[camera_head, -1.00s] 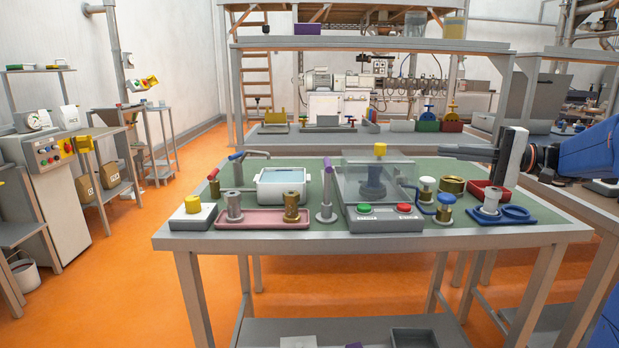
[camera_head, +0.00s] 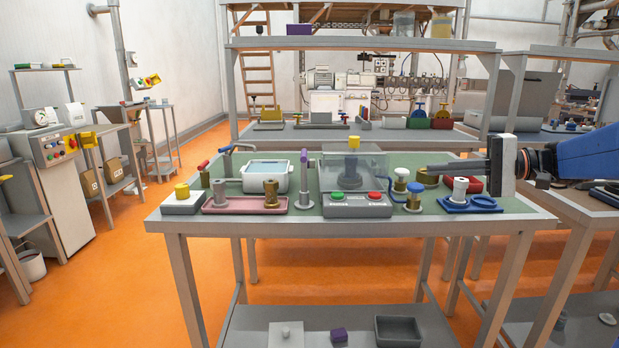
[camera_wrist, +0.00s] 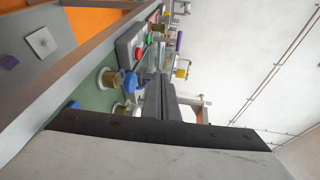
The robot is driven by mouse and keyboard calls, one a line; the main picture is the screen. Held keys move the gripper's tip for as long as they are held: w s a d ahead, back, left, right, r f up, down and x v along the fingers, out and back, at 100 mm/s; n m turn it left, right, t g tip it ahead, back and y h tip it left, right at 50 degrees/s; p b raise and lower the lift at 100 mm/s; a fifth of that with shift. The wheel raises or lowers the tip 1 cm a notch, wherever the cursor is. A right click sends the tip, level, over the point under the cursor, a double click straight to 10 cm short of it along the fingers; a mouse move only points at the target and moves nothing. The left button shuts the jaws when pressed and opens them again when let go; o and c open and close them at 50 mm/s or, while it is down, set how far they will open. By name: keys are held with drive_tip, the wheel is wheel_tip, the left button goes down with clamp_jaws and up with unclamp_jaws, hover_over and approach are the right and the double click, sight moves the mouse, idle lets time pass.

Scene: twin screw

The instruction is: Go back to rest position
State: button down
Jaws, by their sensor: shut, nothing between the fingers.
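My gripper (camera_head: 432,168) reaches in from the right in the head view, above the right end of the green-topped table (camera_head: 270,226). Its dark fingers are together with nothing between them. They point left, over the blue tray and near the white-topped valve (camera_head: 401,178). In the wrist view my gripper (camera_wrist: 153,84) shows its dark fingers closed, with the table tilted on the left side. The blue tray (camera_head: 472,205) holds a metal cylinder (camera_head: 459,190).
A clear-covered machine (camera_head: 352,206) with green and red buttons stands mid-table. A pink tray (camera_head: 242,206) and white pan (camera_head: 264,178) sit to its left. A grey bin (camera_head: 398,332) is on the lower shelf. Orange floor is free at left.

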drive_tip(key=s+a+f+g+h, duration=0.3)
drive_tip(key=s+a+f+h, duration=0.45)
drive_tip(key=s+f, duration=0.65)
drive_tip(key=s+d+f+n+t+h, duration=0.1)
drive_tip(key=s+d+f+n+h, duration=0.1)
drive_tip(key=s+f, duration=0.4)
drive_tip(key=s+d+f+n+t+h, duration=0.1)
drive_tip(key=s+d+f+n+h, duration=0.1)
drive_tip(key=s+d+f+h, duration=0.2)
wheel_tip(320, 180, down, 2)
drive_tip(key=s+h, duration=0.1)
drive_tip(key=s, duration=0.1)
drive_tip(key=shift+s+d+t+h, duration=0.35)
drive_tip(key=shift+s+d+t, duration=0.05)
drive_tip(key=c, duration=2.4)
unclamp_jaws()
drive_tip(key=shift+c, duration=0.2)
